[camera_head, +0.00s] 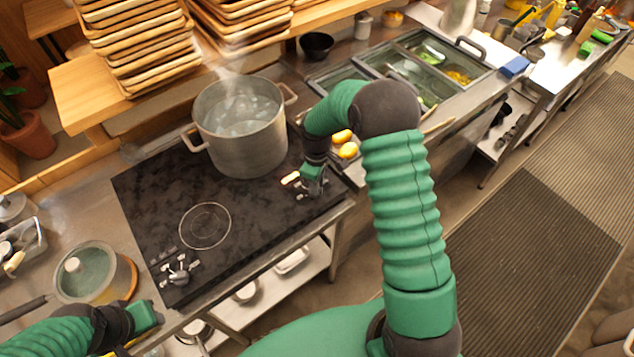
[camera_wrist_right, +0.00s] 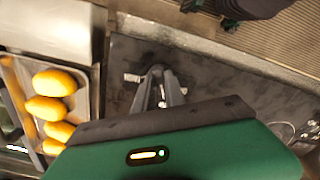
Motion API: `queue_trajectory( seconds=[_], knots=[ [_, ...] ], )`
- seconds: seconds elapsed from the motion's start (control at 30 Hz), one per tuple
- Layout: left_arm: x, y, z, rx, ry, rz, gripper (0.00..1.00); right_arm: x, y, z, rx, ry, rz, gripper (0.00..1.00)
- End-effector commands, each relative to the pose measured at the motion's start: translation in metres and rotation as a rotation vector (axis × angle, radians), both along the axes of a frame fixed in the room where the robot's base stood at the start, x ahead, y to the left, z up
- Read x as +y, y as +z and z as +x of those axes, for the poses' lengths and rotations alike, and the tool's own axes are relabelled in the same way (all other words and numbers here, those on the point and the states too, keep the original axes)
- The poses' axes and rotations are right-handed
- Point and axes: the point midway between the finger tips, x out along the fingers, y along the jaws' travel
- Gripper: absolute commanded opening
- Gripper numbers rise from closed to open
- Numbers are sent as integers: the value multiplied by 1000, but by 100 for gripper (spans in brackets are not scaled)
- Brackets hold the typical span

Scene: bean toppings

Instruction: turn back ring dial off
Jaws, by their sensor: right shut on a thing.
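The black cooktop (camera_head: 150,195) has a large steel pot (camera_head: 245,140) on its back ring, with steaming, bubbling water in it. My right gripper (camera_head: 311,187) reaches down at the right edge of the cooktop, over a small metal dial (camera_head: 299,196). In the right wrist view its fingers (camera_wrist_right: 160,90) are close together around the dial, whose pale ends (camera_wrist_right: 132,78) show beside them. The fingers hide most of the dial, so its angle is hard to tell. Another dial (camera_head: 179,270) stands by the empty front ring (camera_head: 205,226). My left gripper (camera_head: 145,318) is low at left, its fingers unclear.
A glass-lidded pot (camera_head: 88,272) stands left of the cooktop. Yellow oval food (camera_wrist_right: 53,83) lies in a metal tray just beside my right gripper. Food bins (camera_head: 430,60) stand further right. Stacked wooden trays (camera_head: 135,40) sit on the shelf behind.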

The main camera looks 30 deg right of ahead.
Motion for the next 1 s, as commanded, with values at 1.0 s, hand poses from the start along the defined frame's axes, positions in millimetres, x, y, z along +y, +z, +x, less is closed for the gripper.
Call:
queue_trajectory(
  seconds=[1.0],
  knots=[
    [0, 28, 0, 0, 0, 0, 36, 2, 3, 6, -17, 683, -2, 0]
  ],
)
